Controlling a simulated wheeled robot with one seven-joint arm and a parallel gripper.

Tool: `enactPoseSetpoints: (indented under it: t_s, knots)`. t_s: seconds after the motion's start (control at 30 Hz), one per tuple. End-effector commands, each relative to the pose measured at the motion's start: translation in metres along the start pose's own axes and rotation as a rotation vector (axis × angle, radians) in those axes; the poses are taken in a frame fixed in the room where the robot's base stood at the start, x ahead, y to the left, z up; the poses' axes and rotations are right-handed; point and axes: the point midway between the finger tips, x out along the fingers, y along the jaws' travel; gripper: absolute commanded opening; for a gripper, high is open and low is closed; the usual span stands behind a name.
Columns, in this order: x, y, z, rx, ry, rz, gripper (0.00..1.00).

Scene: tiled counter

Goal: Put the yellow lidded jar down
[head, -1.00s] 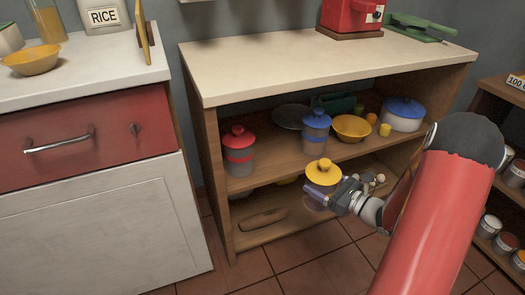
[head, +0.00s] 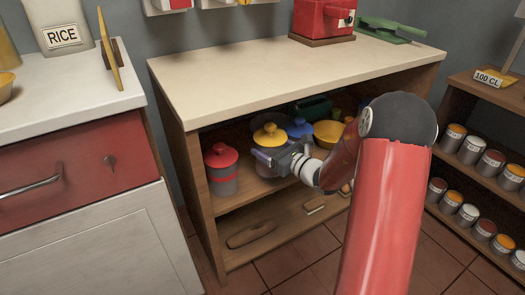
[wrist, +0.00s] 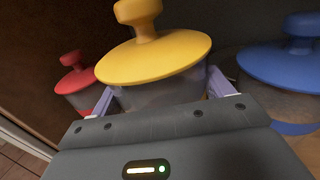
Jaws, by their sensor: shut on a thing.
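The yellow lidded jar (head: 269,136) has a yellow knobbed lid and a clear grey body. It is upright at the upper shelf of the wooden unit, between the red lidded jar (head: 222,168) and the blue lidded jar (head: 300,128). My gripper (head: 268,156) is shut on its body below the lid. In the wrist view the fingers flank the jar (wrist: 160,94), with the red jar (wrist: 74,82) at left and the blue jar (wrist: 285,66) close at right. The jar's base is hidden, so I cannot tell whether it touches the shelf.
A yellow bowl (head: 328,133) stands right of the blue jar. The unit's cream top (head: 280,75) overhangs the shelf. The lower shelf holds a wooden board (head: 250,235). A rack of paint tins (head: 480,190) stands at right.

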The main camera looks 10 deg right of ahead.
Motion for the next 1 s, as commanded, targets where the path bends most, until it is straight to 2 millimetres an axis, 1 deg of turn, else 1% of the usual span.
enactPoseSetpoints:
  t_s: [0.03, 0.1, 0.27, 0.37, 0.4, 0.5, 0.6, 0.87, 0.97, 1.0]
  knots:
    - [0.009, 0.001, 0.002, -0.001, -0.003, 0.002, 0.38]
    - [0.016, 0.0, 0.002, -0.001, -0.003, 0.001, 0.38]
    - [0.025, 0.0, 0.002, -0.002, -0.003, 0.001, 0.38]
    - [0.035, 0.001, 0.002, -0.002, -0.003, 0.002, 0.38]
    - [0.036, 0.0, -0.004, 0.001, -0.001, 0.0, 0.38]
    - [0.035, 0.0, -0.022, 0.003, 0.0, 0.0, 0.38]
    - [0.035, 0.0, -0.033, 0.001, -0.001, 0.0, 0.38]
    - [0.034, 0.0, -0.034, -0.003, -0.003, 0.0, 0.38]
    - [0.034, 0.0, -0.037, -0.002, -0.003, 0.0, 0.38]
    - [0.034, 0.0, -0.037, -0.001, 0.0, 0.0, 0.84]
